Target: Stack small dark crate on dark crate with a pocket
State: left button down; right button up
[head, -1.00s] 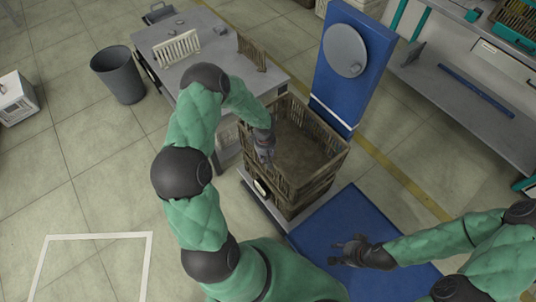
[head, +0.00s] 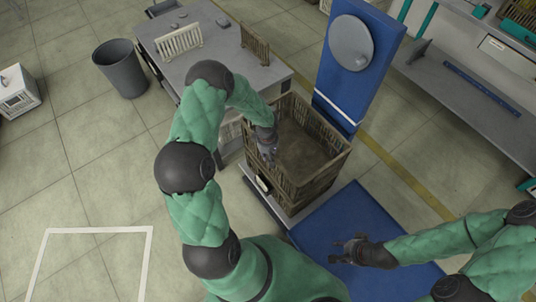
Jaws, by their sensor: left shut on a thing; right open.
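The small dark crate (head: 335,163) is brown, slatted and open-topped. It sits at the top of a stack beside the blue post, and its inside looks empty. The dark crate with a pocket appears to be beneath it, with a pale patch (head: 263,184) on its left side. The border between the two crates is hard to make out, so I cannot tell whether they are fully seated. My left gripper (head: 268,160) is shut on the upper crate's left wall, and the fingertips are partly hidden. My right gripper (head: 345,250) is open and empty, apart from the crates.
A blue post (head: 355,85) with a grey disc stands behind the crates. A blue mat (head: 400,280) lies to their right. A grey table (head: 215,45) with small racks stands behind to the left, near a dark bin (head: 120,68).

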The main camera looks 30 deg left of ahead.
pick_arm(q)
jog(key=shift+w+f+b, duration=0.1)
jog(key=shift+f+b, duration=1.4)
jog(key=shift+b, duration=0.1)
jog(key=shift+f+b, duration=0.15)
jog(key=shift+b, duration=0.3)
jog(key=c, duration=1.2)
grip_release()
jog(key=shift+o, duration=0.6)
jog(key=shift+s, duration=0.25)
notch_tip(320, 180, up, 12)
